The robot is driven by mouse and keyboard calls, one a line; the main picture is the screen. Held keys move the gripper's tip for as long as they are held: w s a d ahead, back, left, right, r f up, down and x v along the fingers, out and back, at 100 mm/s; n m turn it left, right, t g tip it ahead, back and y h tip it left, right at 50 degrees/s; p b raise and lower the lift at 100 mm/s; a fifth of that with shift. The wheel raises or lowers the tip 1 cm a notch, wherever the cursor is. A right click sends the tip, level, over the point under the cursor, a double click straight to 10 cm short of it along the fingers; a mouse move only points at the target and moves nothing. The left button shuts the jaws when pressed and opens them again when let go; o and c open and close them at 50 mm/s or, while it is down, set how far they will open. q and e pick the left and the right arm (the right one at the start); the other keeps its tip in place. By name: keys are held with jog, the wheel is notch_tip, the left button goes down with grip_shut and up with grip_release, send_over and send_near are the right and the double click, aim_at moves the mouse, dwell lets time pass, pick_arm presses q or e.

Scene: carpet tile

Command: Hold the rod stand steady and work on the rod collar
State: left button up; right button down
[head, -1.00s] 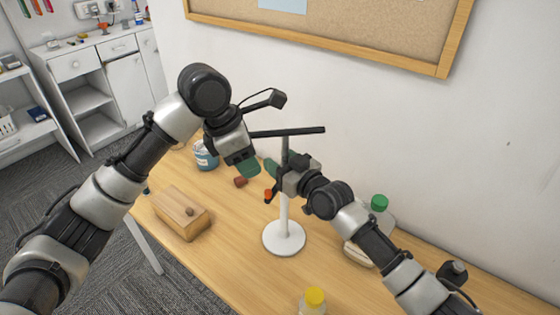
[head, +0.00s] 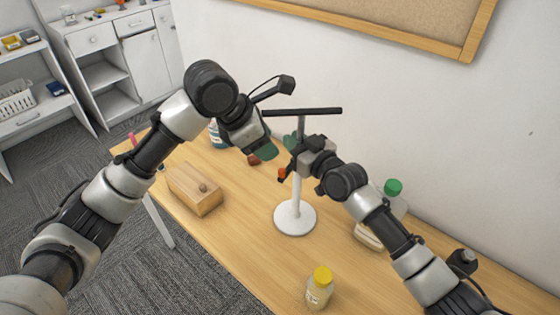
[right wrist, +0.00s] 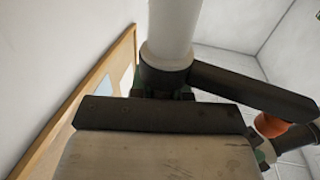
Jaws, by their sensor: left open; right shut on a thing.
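The rod stand has a round white base (head: 295,219), a thin white upright and a black crossbar (head: 302,111) on top. An orange knob (head: 282,174), apparently the rod collar's, sits just left of the upright, below my right gripper (head: 297,152). My right gripper is shut on the stand's upright, coming from the right. In the right wrist view a thick white rod (right wrist: 170,30) runs down behind my dark jaw, and the orange knob (right wrist: 285,140) shows at right. My left gripper (head: 267,150), with green fingertips, is open and empty just left of the upright. The collar's body is mostly hidden.
A yellow-capped bottle (head: 320,288) is at the front edge and a green-capped bottle (head: 393,190) behind my right arm. The wall is close behind.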

pick_arm(q)
jog(key=w+a+r+m+t+h, duration=0.1)
jog(key=w+a+m+t+h, duration=0.3)
jog(key=t, duration=0.6)
jog(key=m+g+h, duration=0.7)
jog(key=m+h, duration=0.1)
jog(key=m, duration=2.4)
send_near(288, 167)
jog(key=s+a+r, duration=0.2)
jog(key=s+a, duration=0.2)
jog(key=a, duration=0.1)
jog(key=x, duration=1.2)
jog(key=shift+d, duration=0.15)
jog(key=shift+s, duration=0.1)
